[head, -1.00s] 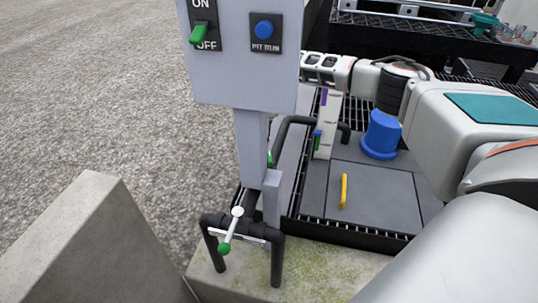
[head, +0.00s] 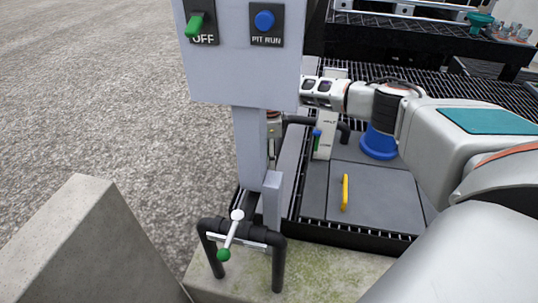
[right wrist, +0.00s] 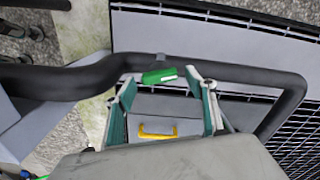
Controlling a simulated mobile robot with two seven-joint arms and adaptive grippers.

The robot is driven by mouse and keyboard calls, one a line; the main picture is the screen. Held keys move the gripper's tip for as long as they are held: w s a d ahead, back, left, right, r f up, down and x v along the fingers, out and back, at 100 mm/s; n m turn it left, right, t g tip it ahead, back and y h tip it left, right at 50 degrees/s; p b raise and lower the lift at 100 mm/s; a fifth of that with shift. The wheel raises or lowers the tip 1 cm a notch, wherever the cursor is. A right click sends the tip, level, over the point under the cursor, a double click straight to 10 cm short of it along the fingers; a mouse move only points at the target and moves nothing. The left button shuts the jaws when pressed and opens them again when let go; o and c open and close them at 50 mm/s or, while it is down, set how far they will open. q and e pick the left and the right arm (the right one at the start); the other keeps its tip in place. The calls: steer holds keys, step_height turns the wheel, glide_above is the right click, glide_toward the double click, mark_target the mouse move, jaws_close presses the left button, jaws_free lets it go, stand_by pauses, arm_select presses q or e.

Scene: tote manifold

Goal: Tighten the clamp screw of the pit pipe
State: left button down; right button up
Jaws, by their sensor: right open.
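The black pit pipe (right wrist: 255,75) crosses the right wrist view and bends down at the right. It also shows in the head view (head: 300,120), partly hidden by the post. A green screw handle (right wrist: 163,75) sits by the pipe, between the tips of my right gripper (right wrist: 160,82). The gripper's teal-padded fingers are apart on either side of it; I cannot tell whether they touch it. In the head view, my right gripper (head: 272,140) points down just right of the post and is partly hidden. My left gripper is not in view.
A grey control box (head: 225,75) on a post (head: 250,150) stands close to my right gripper. In front is another black pipe (head: 278,262) with a green-tipped lever (head: 230,238). A yellow handle (head: 345,192) lies on a grey cover, near a blue cylinder (head: 379,142).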

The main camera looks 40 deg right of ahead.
steer(key=shift+r, duration=0.1)
steer(key=c, duration=1)
steer(key=shift+c, duration=0.7)
steer(key=shift+r, duration=0.1)
